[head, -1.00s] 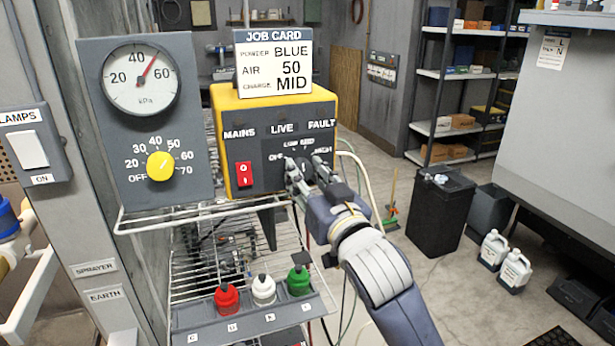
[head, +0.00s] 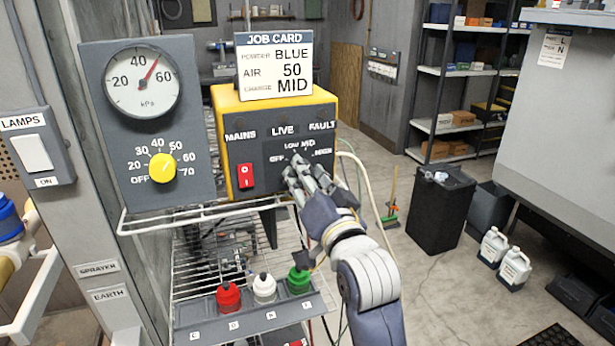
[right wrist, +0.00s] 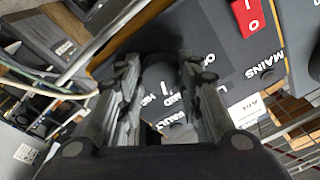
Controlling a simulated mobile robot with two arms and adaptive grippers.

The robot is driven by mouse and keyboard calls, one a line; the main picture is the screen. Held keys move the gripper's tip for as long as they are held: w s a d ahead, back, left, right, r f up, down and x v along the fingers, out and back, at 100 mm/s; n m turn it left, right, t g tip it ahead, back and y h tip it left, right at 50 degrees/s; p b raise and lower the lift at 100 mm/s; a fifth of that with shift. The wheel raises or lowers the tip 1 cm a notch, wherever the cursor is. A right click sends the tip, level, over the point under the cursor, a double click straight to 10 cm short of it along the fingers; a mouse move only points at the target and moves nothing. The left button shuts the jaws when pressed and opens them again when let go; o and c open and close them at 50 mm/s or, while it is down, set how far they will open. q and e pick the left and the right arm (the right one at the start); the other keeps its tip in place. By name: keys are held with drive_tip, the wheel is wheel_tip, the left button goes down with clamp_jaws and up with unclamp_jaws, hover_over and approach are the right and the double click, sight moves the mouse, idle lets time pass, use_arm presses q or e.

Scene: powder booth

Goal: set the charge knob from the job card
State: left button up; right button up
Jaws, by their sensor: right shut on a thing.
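The job card (head: 275,65) on top of the yellow charge unit (head: 222,112) reads powder BLUE, air 50, charge MID. The unit's dark front has OFF, LOW, MID and HIGH marks in an arc. My right gripper (head: 306,180) is at this front, below the arc, shut on the charge knob. In the right wrist view the dark round charge knob (right wrist: 158,76) sits between the two fingers. A short white line shows near the MID label there; I cannot tell surely where the knob points. In the head view the fingers hide the knob. My left gripper is not in view.
A red mains switch (head: 245,175) is left of the knob. A pressure gauge (head: 141,85) reads about 50, above a yellow air knob (head: 162,168). Below, a wire shelf carries a tray (head: 245,322) with red, white and green bottles. Floor at right is partly clear.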

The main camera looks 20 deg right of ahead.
drive_tip(key=shift+r, duration=0.15)
drive_tip(key=o, duration=1.1)
drive_tip(key=shift+w, duration=0.2)
drive_tip(key=shift+f, duration=0.2)
drive_tip(key=s, duration=0.7)
drive_tip(key=shift+s+f, duration=0.2)
drive_tip(key=shift+f, duration=0.2)
drive_tip(key=shift+d, duration=0.1)
